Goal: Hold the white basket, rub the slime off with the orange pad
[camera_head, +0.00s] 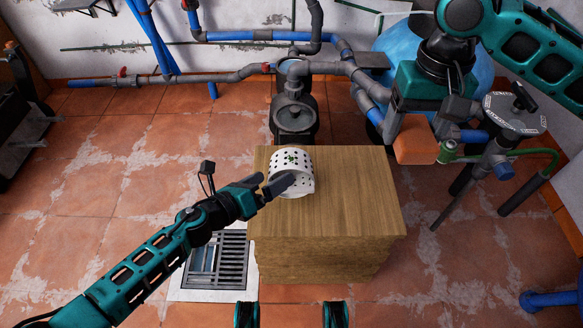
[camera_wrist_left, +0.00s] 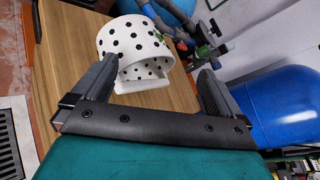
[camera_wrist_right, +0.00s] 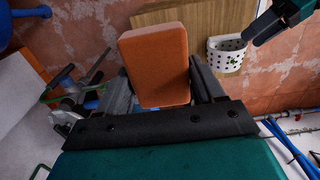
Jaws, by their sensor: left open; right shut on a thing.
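The white basket (camera_head: 293,163) with dark round holes lies on its side near the left back of the wooden block, its opening toward the front. A small green slime patch (camera_head: 291,158) shows on its upper side, and part of it in the left wrist view (camera_wrist_left: 157,36). My left gripper (camera_head: 275,186) is open at the basket's opening; in the left wrist view the basket (camera_wrist_left: 133,38) lies beyond and between the fingers. I cannot tell whether a finger touches it. My right gripper (camera_wrist_right: 165,95) is shut on the orange pad (camera_wrist_right: 155,62), held in the air right of the block (camera_head: 350,190).
Pipes, a dark pump (camera_head: 294,117) and a blue tank (camera_head: 405,50) stand behind the block. A floor grate (camera_head: 217,262) lies left of it. A table-like stand with a valve (camera_head: 515,112) is at the right. The block's right top is clear.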

